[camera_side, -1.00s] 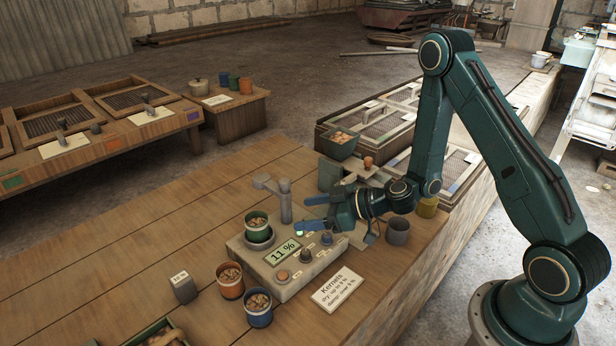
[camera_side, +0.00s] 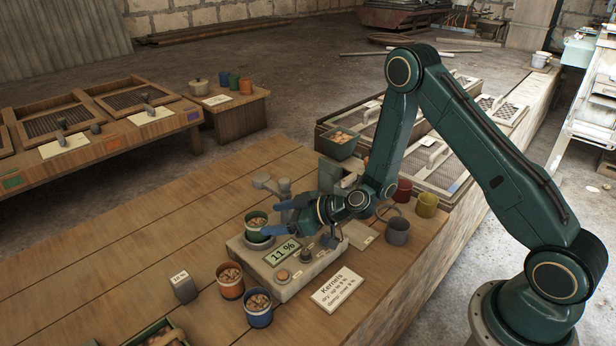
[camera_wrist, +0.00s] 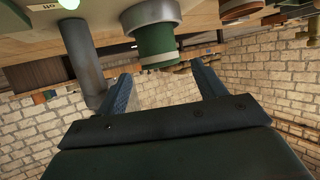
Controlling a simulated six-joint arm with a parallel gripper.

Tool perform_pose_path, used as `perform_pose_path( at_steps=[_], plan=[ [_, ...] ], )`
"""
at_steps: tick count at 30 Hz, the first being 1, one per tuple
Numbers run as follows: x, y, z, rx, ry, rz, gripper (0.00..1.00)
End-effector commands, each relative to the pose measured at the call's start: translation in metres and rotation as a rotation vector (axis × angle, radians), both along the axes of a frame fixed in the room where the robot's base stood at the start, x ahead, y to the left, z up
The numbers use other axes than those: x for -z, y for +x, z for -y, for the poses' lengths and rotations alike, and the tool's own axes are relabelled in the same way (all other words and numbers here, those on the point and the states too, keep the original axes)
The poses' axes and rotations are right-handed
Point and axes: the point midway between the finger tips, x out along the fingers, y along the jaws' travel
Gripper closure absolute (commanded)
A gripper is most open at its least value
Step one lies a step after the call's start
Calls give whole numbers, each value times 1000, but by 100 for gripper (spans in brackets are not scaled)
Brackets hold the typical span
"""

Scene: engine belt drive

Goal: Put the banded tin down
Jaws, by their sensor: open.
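A green tin with a band (camera_side: 256,221) and brown kernels in it stands upright on the round pan of the grey meter box (camera_side: 262,268). My gripper (camera_side: 277,218) is open just to the right of this tin, its blue fingers pointing at it. In the wrist view my gripper (camera_wrist: 160,70) shows its two fingers apart, with the green tin (camera_wrist: 155,42) ahead of the gap between them. I cannot tell whether either finger touches it. An orange tin (camera_side: 230,284) and a blue tin (camera_side: 258,311) of kernels stand in front of the box.
The meter's display (camera_side: 283,252) reads 11 %. A grey post with an arm (camera_side: 284,188) stands behind my fingers. A Kernels card (camera_side: 339,289) lies in front. Empty grey (camera_side: 397,232), red and yellow cups stand to the right. The bench planks at left (camera_side: 130,250) are clear.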

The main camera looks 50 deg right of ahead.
Motion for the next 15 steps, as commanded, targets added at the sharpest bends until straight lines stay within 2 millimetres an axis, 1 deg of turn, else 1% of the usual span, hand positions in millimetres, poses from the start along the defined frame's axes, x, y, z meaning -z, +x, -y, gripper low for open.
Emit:
perform_pose_path(
  at_steps=[8, 15],
  plan=[
    [2, 3, -2, -1, 0, 0, 31],
    [10, 19, -11, -3, -1, 1, 31]
  ],
)
